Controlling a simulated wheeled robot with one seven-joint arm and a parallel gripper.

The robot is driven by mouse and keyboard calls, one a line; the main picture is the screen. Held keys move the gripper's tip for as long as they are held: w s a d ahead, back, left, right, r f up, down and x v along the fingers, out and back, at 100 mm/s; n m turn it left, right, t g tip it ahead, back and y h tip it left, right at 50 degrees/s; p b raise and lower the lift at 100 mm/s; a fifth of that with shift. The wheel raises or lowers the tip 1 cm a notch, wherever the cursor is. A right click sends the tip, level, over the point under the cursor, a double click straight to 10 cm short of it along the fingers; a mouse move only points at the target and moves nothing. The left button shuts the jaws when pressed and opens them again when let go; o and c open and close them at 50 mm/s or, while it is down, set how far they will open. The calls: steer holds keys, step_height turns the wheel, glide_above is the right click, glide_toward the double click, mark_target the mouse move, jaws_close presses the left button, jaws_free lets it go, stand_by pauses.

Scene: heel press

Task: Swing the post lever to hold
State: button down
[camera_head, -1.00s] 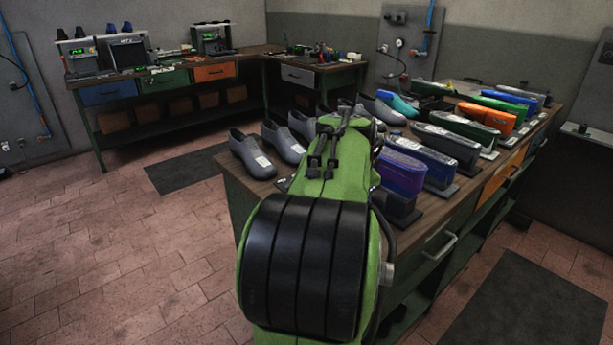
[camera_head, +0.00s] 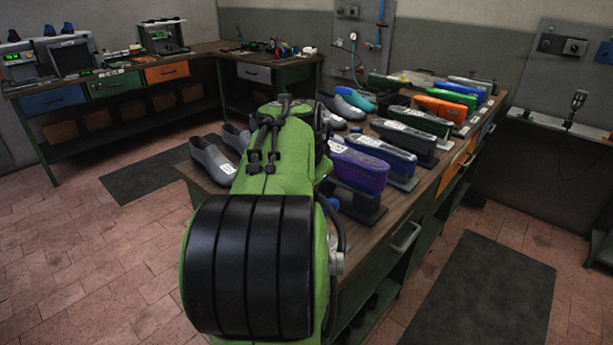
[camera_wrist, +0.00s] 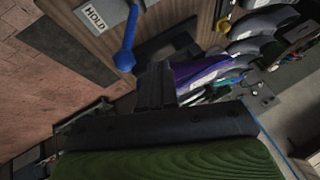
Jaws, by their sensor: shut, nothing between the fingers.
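The post lever has a blue handle (camera_wrist: 126,45), seen at the upper left of the wrist view beside a white HOLD label (camera_wrist: 95,18) on a grey plate. A small blue piece, probably the same handle (camera_head: 333,203), shows just right of my arm in the head view. My gripper (camera_wrist: 155,85) is shut and empty in the wrist view. Its fingers appear just below and right of the handle; I cannot tell whether they touch it. In the head view my green arm hides the gripper and most of the lever.
A purple block (camera_head: 357,170) on a dark stand is right of my arm on the wooden bench. Several coloured blocks and grey shoes (camera_head: 211,158) share the bench. A second workbench (camera_head: 110,85) stands at the back left. Floor is open on the left.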

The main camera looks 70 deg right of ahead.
steer(key=s+a+r+p, duration=0.1)
steer(key=s+a+r, duration=0.1)
steer(key=a+r, duration=0.3)
steer(key=shift+s+a+r+p, duration=0.25)
steer(key=shift+r+p, duration=0.1)
steer(key=shift+r, duration=0.2)
steer(key=shift+w, duration=0.1)
